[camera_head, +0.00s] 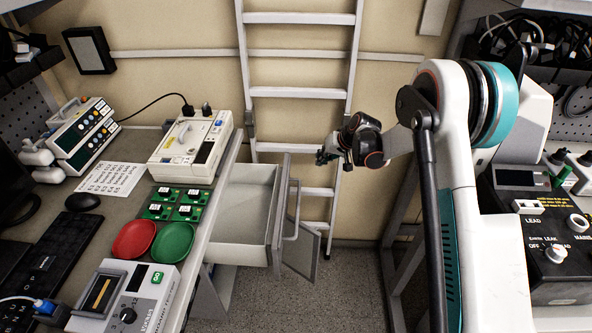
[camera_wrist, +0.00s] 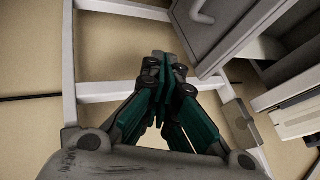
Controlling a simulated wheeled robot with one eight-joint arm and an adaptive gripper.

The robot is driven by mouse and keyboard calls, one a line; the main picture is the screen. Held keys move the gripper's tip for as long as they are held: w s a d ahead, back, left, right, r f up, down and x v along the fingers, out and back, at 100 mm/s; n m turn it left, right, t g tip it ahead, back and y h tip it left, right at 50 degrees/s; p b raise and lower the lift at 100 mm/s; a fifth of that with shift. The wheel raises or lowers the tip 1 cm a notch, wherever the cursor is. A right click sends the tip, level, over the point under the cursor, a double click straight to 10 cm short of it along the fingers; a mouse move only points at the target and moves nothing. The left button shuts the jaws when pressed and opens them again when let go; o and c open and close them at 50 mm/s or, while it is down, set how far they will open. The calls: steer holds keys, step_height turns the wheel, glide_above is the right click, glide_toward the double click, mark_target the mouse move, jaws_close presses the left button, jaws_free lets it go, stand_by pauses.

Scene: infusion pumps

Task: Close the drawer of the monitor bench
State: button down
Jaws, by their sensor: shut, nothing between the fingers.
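The drawer (camera_head: 246,203) of the monitor bench (camera_head: 208,243) on the left stands open. It is pulled out to the right and looks empty inside. Its front panel (camera_head: 280,215) carries a bar handle (camera_head: 295,210). My gripper (camera_head: 322,157) is in the air to the right of and above the drawer, apart from it, in front of the ladder. In the wrist view my gripper (camera_wrist: 164,60) has its teal fingers shut together with nothing between them. The drawer (camera_wrist: 205,25) also shows at the top right of that view, with part of its handle.
A white ladder (camera_head: 300,92) leans on the back wall behind my gripper. The bench top holds a white device (camera_head: 190,150), a red dish (camera_head: 134,239), a green dish (camera_head: 173,243) and green boards. Another bench with a black tester (camera_head: 545,245) stands at the right. Floor (camera_head: 325,285) shows between the benches.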

steer(key=a+b+x, duration=0.1)
steer(key=b+x, duration=0.1)
steer(key=x, duration=0.5)
steer(key=s+a+r+b+x, duration=0.1)
steer(key=a+b+x, duration=0.1)
steer(key=x, duration=0.6)
steer(key=shift+b, duration=0.7)
